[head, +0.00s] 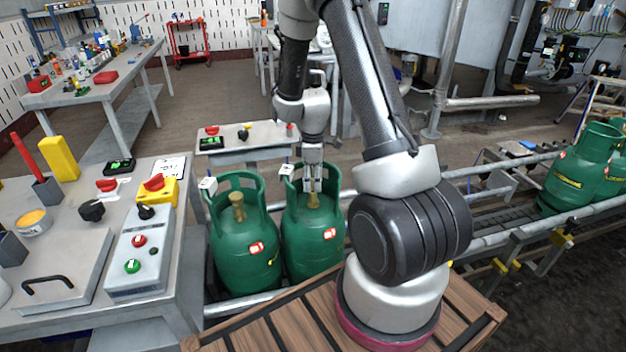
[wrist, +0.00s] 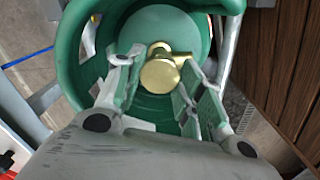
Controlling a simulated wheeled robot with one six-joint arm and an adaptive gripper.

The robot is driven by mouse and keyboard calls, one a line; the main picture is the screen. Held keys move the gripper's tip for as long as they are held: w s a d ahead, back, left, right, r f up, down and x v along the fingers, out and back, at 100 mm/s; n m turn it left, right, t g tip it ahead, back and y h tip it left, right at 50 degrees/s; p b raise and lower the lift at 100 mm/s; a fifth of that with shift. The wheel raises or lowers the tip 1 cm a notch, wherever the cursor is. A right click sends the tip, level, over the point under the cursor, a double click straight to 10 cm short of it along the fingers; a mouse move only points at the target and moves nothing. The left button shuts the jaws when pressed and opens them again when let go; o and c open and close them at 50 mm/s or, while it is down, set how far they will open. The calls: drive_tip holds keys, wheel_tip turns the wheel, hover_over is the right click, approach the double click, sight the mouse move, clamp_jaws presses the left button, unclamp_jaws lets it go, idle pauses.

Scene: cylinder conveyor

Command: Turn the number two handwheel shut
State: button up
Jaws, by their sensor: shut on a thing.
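Two green gas cylinders stand side by side on the conveyor in the head view, a left one (head: 243,252) and a right one (head: 306,245). The left one's brass valve (head: 238,208) is free. My gripper (head: 313,187) points down inside the collar of the right cylinder, at its brass handwheel (head: 313,201). In the wrist view my gripper (wrist: 163,82) has its two fingers on either side of the round brass handwheel (wrist: 160,73), shut on it. The small white tags by the collars are too small to read.
A control bench (head: 90,240) with buttons and a switch box stands at the left. More green cylinders (head: 578,170) stand at the right end of the conveyor (head: 500,210). A wooden slatted platform (head: 290,325) lies in front. A small control table (head: 240,140) stands behind the cylinders.

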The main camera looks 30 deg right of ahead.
drive_tip(key=m, duration=0.4)
drive_tip(key=shift+m, duration=0.3)
drive_tip(key=m, duration=0.4)
drive_tip(key=shift+m, duration=0.3)
drive_tip(key=m, duration=0.4)
drive_tip(key=shift+m, duration=2.1)
drive_tip(key=o, duration=1)
wheel_tip(320, 180, up, 12)
